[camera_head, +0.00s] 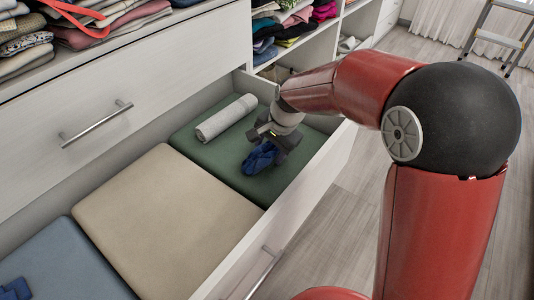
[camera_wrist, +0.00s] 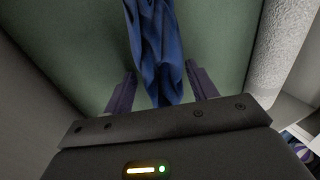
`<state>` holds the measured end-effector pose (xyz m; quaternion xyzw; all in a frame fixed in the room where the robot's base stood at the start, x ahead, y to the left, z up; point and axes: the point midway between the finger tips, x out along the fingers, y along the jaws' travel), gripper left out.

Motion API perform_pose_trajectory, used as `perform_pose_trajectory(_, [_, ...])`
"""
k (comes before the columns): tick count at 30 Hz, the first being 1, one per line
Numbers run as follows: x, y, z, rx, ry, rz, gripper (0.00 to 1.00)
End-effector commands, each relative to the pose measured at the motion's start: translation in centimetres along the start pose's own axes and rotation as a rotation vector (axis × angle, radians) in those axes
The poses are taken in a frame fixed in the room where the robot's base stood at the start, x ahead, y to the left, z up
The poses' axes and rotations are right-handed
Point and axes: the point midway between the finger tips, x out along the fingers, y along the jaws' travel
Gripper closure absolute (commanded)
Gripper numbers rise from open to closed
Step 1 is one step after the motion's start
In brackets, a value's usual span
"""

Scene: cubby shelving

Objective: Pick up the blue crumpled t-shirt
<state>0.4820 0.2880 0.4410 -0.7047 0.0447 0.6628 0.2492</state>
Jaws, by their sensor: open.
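The blue crumpled t-shirt (camera_head: 260,157) lies on the green cushion (camera_head: 219,157) in the open drawer. In the wrist view the blue t-shirt (camera_wrist: 158,50) hangs in from the top middle, with its near end between the two fingers. My gripper (camera_head: 268,146) points down over it in the head view and hides part of it. In the wrist view my gripper (camera_wrist: 160,88) is open, with one finger on each side of the cloth and a gap at both sides.
A rolled grey towel (camera_head: 226,117) lies on the green cushion, left of my gripper. A beige cushion (camera_head: 165,215) and a blue cushion (camera_head: 55,262) fill the rest of the drawer. The drawer front (camera_head: 293,205) stands close on the right. Shelves of folded clothes (camera_head: 290,20) are behind.

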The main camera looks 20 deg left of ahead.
Motion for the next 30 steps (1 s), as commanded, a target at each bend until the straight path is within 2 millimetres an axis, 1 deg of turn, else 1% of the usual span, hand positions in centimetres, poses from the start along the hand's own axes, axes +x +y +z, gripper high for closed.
perform_pose_trajectory(12, [0.06,0.04,-0.01,0.000,0.000,0.000,0.43])
perform_pose_trajectory(13, [0.07,0.04,-0.01,0.000,0.000,0.000,0.44])
perform_pose_trajectory(14, [0.06,0.04,-0.01,0.000,0.000,0.000,0.48])
perform_pose_trajectory(18, [0.05,0.04,-0.01,0.000,0.000,0.000,0.66])
perform_pose_trajectory(21, [0.05,0.04,-0.02,0.000,0.000,0.000,0.78])
perform_pose_trajectory(30, [-0.26,-0.08,-0.03,0.000,0.001,-0.001,0.78])
